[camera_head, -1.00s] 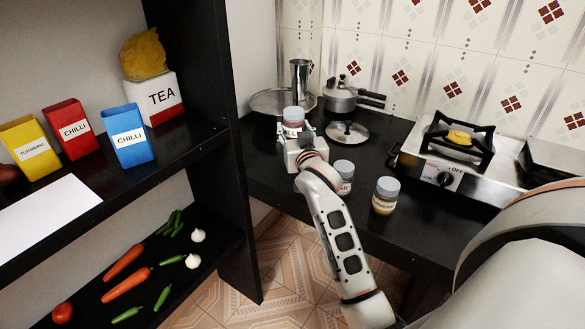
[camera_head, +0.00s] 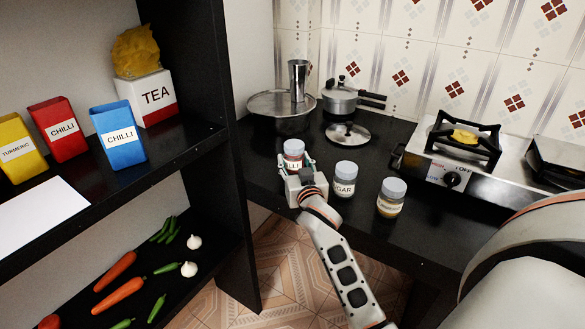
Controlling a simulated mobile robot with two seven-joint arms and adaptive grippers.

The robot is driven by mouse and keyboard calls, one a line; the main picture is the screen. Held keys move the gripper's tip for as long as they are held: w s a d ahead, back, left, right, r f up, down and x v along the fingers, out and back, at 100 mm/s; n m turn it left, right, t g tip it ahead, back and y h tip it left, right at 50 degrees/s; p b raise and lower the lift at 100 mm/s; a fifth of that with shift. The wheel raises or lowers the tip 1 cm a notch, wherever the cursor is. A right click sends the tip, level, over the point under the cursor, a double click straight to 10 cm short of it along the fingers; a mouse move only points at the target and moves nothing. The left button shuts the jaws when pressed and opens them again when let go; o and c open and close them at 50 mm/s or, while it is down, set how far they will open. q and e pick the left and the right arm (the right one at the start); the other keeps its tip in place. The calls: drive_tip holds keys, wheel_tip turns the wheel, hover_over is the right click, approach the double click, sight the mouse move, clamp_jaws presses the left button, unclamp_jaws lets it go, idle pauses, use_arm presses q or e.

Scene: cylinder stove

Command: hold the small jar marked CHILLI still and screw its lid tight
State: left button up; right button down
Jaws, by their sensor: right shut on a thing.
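The small jar (camera_head: 293,158) has a grey-blue lid on top, a reddish body and a white label, of which only the end "LI" shows. It stands upright near the counter's left front edge. My right gripper (camera_head: 298,172) is shut on it from the near side, fingers on both sides of its body, below the lid. The gripper hides the jar's lower part, so I cannot tell whether it touches the counter or how tightly the lid sits. My left gripper is not in view.
The SUGAR jar (camera_head: 344,181) stands close to the right of my gripper, with another lidded jar (camera_head: 391,197) beyond it. Behind are a pan (camera_head: 270,106), a steel cup, a pot (camera_head: 340,101) and a loose pot lid (camera_head: 348,134). The stove (camera_head: 462,163) is at right, a dark shelf at left.

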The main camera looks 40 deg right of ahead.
drive_tip(key=shift+f, duration=0.85)
drive_tip(key=shift+r, duration=0.1)
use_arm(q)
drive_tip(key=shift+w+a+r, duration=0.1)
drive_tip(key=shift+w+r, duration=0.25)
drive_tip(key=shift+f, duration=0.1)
use_arm(e)
drive_tip(key=shift+f, duration=0.25)
drive_tip(key=c, duration=1.3)
unclamp_jaws()
drive_tip(key=shift+o, duration=0.6)
drive_tip(key=shift+r, duration=0.1)
